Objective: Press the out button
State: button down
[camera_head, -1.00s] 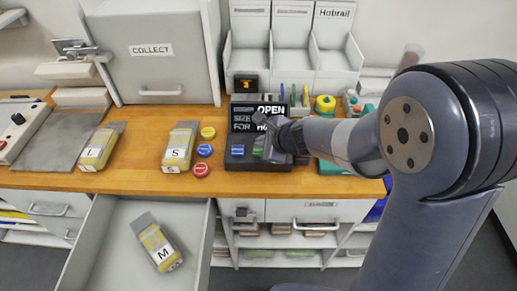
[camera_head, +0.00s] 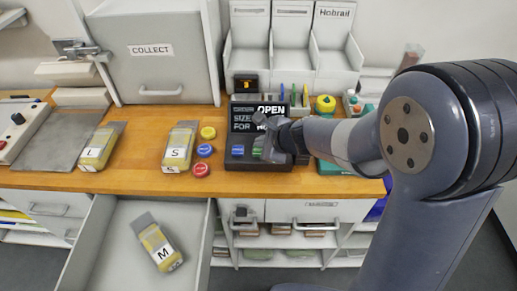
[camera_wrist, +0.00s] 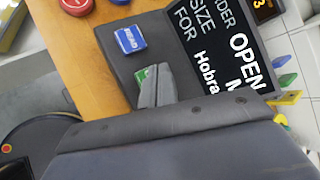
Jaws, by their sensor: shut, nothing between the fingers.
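A dark console (camera_head: 235,163) stands on the wooden counter, with a screen (camera_head: 243,117) behind its keys. It has a blue button (camera_head: 238,150) on the left and a green button (camera_head: 257,151) to its right. In the wrist view the blue button (camera_wrist: 130,40) is clear, with a small white label. The green button (camera_wrist: 141,75) is largely covered by my gripper (camera_wrist: 154,75), so its label cannot be read. My gripper (camera_head: 270,154) is shut and empty, with its tips over or at the green button. I cannot tell whether they touch it. No "out" label is legible.
Yellow, blue and red discs (camera_head: 201,170) lie left of the console. Packs marked S (camera_head: 178,150) and L (camera_head: 97,150) lie farther left. A pack marked M (camera_head: 160,250) lies in the open drawer (camera_head: 110,235) below. Pens and a tape roll (camera_head: 325,103) stand behind my arm.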

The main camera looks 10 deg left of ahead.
jog(key=shift+f+b, duration=0.4)
jog(key=shift+f+b, duration=0.55)
dwell(0.6)
jog(key=shift+r, duration=0.1)
jog(key=shift+r+p, duration=0.85)
jog(key=shift+r, duration=0.05)
jog(key=shift+r, duration=0.1)
notch_tip(320, 180, up, 5)
jog(key=p, duration=0.4)
jog(key=shift+p, duration=0.3)
dwell(0.5)
